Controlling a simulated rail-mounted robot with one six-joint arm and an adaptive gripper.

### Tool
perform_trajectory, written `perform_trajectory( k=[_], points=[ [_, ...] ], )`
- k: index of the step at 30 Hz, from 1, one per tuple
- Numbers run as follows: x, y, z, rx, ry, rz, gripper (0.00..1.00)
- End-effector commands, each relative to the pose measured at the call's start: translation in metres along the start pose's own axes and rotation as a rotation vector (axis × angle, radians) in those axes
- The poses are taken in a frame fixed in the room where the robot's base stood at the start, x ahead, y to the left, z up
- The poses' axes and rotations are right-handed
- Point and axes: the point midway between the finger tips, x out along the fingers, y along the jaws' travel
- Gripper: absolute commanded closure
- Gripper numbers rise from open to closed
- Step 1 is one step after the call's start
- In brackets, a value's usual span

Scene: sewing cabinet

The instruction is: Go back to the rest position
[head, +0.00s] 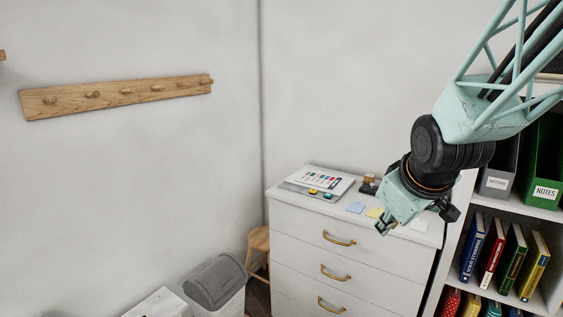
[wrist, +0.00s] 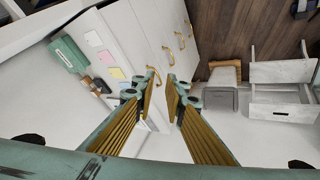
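My gripper (head: 408,212) hangs in the air in front of and above the right part of the white drawer cabinet (head: 312,258) in the head view. In the wrist view, its two fingers with ribbed gold pads (wrist: 160,92) stand apart with a gap at the tips. Nothing is between them. The cabinet with its brass handles also shows beyond the fingers in the wrist view (wrist: 172,38). The gripper hides part of the cabinet top in the head view.
A shelf unit with books (head: 508,262) and a green file box (head: 544,165) stands close on the right. Sticky notes (head: 355,208) and a printed sheet (head: 318,181) lie on the cabinet. A grey-lidded bin (head: 214,281) stands left. A peg rail (head: 120,95) hangs on the wall.

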Motion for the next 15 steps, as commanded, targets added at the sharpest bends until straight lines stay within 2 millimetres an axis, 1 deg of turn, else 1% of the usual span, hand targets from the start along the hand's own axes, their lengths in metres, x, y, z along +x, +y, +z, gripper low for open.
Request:
perform_trajectory(
  k=[1,3,15],
  points=[
    [-0.010,-0.003,0.003,0.015,-0.005,-0.002,0.88],
    [-0.022,-0.007,0.009,0.038,-0.015,-0.007,0.88],
    [-0.088,-0.037,0.044,0.166,-0.075,-0.038,0.88]
  ],
)
